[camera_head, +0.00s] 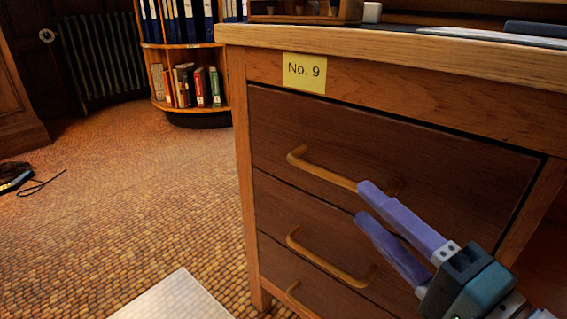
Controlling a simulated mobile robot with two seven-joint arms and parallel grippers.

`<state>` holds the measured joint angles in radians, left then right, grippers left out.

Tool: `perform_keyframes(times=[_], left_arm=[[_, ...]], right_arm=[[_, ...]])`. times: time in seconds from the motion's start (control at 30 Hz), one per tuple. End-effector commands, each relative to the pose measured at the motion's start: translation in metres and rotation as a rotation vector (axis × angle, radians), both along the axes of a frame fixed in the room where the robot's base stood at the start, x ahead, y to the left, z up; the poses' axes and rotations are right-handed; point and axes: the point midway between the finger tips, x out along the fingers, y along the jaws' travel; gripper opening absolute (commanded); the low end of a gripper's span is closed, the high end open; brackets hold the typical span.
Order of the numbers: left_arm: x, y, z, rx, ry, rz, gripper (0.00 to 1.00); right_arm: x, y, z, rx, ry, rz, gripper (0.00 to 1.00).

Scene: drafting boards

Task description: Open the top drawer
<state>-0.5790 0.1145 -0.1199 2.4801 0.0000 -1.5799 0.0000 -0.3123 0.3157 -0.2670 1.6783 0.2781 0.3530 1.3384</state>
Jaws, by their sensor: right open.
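The wooden desk (400,75) has a column of dark brown drawers with wooden bow handles. The top drawer (430,170) sits under a yellow "No. 9" label (304,72) and looks shut. Its handle (325,172) runs slantwise, with its right end partly hidden by my gripper. My right gripper (364,203) comes in from the lower right, its two purple fingers apart and empty. The upper fingertip overlaps the handle's right part in the picture; I cannot tell if it touches. My left gripper is not in view.
A bookshelf (200,80) stands behind the desk. The floor (140,190) left of the desk is mostly clear; a dark item with a cord (15,178) lies far left.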

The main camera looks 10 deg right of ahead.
Motion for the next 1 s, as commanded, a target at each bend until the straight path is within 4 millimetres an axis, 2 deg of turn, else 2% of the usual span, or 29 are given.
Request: perform_keyframes(times=[0.03,0.2,0.4,0.77,1.0], left_arm=[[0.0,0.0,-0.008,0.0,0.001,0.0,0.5],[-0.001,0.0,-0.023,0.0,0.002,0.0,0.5],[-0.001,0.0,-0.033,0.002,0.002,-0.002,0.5],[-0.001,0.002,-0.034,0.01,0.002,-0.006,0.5],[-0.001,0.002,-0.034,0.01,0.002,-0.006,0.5]], right_arm=[[0.01,0.003,-0.001,0.002,-0.006,-0.001,0.45],[0.042,0.012,0.001,0.001,-0.006,-0.001,0.45],[0.067,0.019,0.003,0.0,-0.002,-0.001,0.45],[0.074,0.021,0.006,-0.002,0.0,0.0,0.45],[0.074,0.021,0.006,-0.002,0.0,0.0,0.19]])
